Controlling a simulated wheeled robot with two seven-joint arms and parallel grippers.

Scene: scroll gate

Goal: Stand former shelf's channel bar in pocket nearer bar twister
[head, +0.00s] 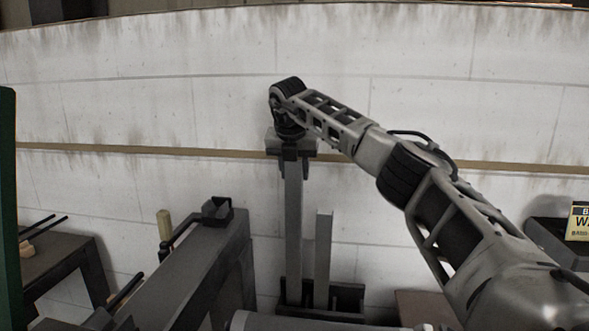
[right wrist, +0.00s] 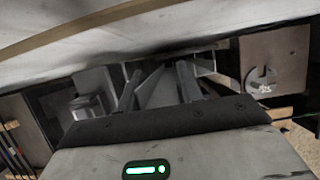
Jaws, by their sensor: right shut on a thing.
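My right gripper (head: 291,153) is shut on the top of a long grey channel bar (head: 293,220) and points down. The bar hangs upright below it. Its lower end is at the left part of a dark pocket rack (head: 349,298); whether it rests on the pocket floor I cannot tell. In the right wrist view the bar (right wrist: 156,87) shows between the two fingers. A second, shorter grey bar (head: 323,258) stands upright in the rack just to the right. I cannot tell for certain which machine is the bar twister. My left gripper is not in view.
A grey machine beam with a black clamp (head: 217,209) stands left of the rack. A dark bench (head: 62,262) is at the far left. A dark box with a yellow-edged label (head: 580,222) is at the right. A pale block wall (head: 180,110) closes the back.

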